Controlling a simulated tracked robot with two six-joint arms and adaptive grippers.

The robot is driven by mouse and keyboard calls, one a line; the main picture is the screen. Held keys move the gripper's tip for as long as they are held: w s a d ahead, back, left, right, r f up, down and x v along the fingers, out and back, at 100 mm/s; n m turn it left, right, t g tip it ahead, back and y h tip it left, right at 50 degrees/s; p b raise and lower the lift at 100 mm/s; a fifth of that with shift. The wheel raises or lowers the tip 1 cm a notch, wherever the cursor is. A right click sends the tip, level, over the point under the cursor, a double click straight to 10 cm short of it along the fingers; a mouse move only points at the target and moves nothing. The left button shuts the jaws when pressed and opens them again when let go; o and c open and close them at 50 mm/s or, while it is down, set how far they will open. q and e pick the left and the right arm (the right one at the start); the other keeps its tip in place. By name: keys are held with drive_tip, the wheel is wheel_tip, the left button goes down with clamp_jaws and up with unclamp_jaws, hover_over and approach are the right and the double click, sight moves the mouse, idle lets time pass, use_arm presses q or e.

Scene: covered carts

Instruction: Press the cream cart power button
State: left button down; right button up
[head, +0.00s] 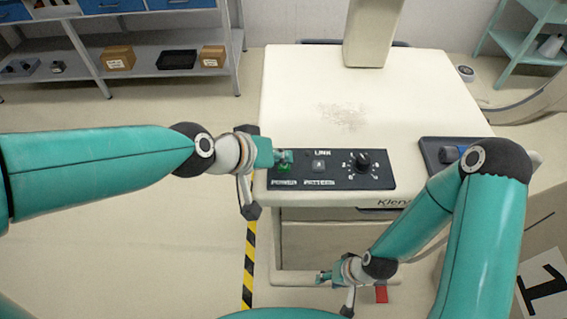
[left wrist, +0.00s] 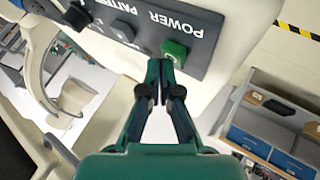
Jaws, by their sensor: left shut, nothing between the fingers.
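The cream cart (head: 410,105) stands in front of me with a black control panel (head: 335,181) along its near edge. The green power button (head: 285,169), above the POWER label, is partly covered by my left gripper (head: 285,156) in the head view. In the left wrist view the button (left wrist: 175,51) shows clearly, and the closed fingertips of the left gripper (left wrist: 162,64) are right beside its edge. I cannot tell whether they touch. My right gripper (head: 322,276) is low in front of the cart, away from the panel; its fingers are too small to read.
The panel also has a grey pattern button (head: 319,166) and a black rotary knob (head: 364,160). A cream column (head: 372,35) rises at the back. Shelves (head: 150,70) stand far left.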

sight(282, 166)
use_arm(q)
drive_tip(key=shift+f, duration=0.3)
idle(0.5)
drive_tip(key=shift+r, duration=0.15)
drive_tip(key=shift+r+p, duration=0.45)
drive_tip(key=shift+r, duration=0.1)
wheel_tip(282, 166, up, 6)
drive_tip(key=p, duration=0.5)
drive_tip(key=shift+r, duration=0.1)
idle(0.6)
